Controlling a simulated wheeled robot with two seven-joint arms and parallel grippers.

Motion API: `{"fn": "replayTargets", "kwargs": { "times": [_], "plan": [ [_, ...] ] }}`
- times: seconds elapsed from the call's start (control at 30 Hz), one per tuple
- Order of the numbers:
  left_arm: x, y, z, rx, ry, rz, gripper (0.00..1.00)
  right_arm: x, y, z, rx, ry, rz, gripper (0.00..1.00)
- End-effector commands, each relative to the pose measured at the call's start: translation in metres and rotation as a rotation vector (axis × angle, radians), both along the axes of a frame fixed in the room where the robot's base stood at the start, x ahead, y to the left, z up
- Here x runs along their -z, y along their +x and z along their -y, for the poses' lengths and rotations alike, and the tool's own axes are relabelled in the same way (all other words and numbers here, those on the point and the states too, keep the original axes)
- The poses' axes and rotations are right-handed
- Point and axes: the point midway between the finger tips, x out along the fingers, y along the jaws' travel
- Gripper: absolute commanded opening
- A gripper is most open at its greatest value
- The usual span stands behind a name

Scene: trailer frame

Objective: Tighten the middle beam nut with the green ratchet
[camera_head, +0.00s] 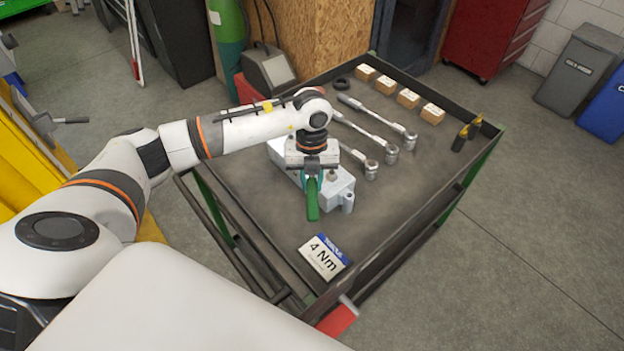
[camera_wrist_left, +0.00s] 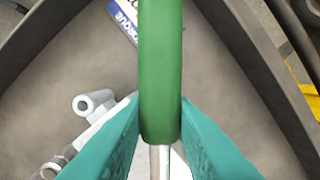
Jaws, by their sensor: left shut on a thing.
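My left gripper (camera_head: 313,178) is over the grey metal beam (camera_head: 340,189) on the cart's top. It is shut on the green ratchet, whose green handle (camera_head: 312,204) points toward the front of the cart. In the left wrist view the teal fingers (camera_wrist_left: 160,140) close on the ratchet around where the green handle (camera_wrist_left: 160,70) meets its metal shaft. The ratchet's head and the middle nut are hidden under the gripper. A nut (camera_head: 331,174) shows on the beam to the right of the gripper. My right gripper is not in view.
Several other ratchets (camera_head: 375,129) lie behind the beam. Small cardboard boxes (camera_head: 408,98) line the back right edge. A white and blue "4 Nm" card (camera_head: 324,256) lies at the front. The cart (camera_head: 420,190) has a raised rim, with bare room at right.

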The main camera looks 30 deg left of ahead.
Motion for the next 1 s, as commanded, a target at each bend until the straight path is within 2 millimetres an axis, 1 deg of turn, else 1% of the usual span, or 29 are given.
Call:
{"fn": "replayTargets", "kwargs": {
  "times": [0.33, 0.6, 1.0],
  "plan": [
    [-0.002, 0.0, 0.0, 0.0, 0.0, 0.001, 0.0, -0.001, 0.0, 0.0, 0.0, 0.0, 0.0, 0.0],
    [-0.01, 0.0, 0.0, 0.0, 0.0, 0.001, 0.0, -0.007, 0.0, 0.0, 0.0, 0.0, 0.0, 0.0],
    [-0.012, 0.0, 0.0, 0.0, 0.0, 0.001, 0.0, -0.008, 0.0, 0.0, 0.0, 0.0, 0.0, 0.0]
  ]
}}
